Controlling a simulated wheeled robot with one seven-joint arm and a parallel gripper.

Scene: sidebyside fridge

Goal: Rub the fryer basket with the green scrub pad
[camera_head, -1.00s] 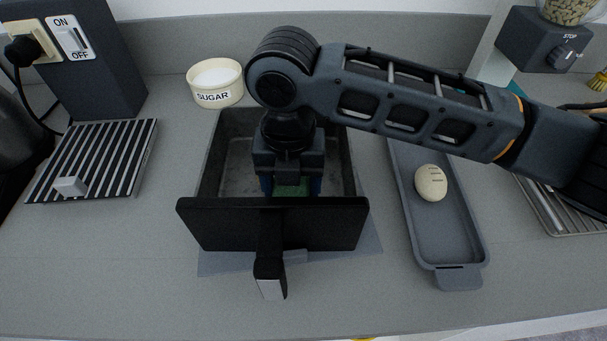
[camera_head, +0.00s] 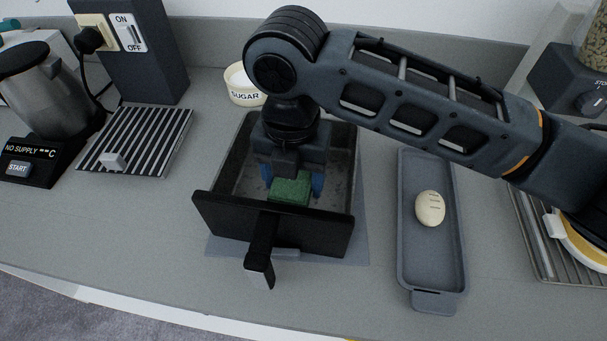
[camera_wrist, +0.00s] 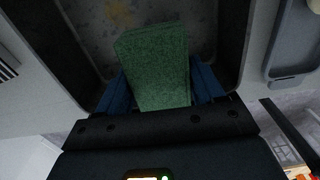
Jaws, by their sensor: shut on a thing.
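The fryer basket (camera_head: 342,180) is a dark, deep rectangular bin with a black front panel and a handle (camera_head: 262,252) pointing to the front. It stands on the counter, and its floor looks speckled and stained in the wrist view (camera_wrist: 108,22). My gripper (camera_head: 291,186) is down inside the basket, near its front. Its blue fingers are shut on the green scrub pad (camera_head: 290,189), which fills the gap between them in the wrist view (camera_wrist: 155,65). I cannot tell whether the pad touches the basket floor.
A grey tray (camera_head: 413,260) with an egg-shaped timer (camera_head: 430,208) lies at the right. A sugar bowl (camera_head: 242,88) stands behind the basket. A slatted rack (camera_head: 150,140) and a kettle (camera_head: 48,95) are at the left. Counter between rack and basket is clear.

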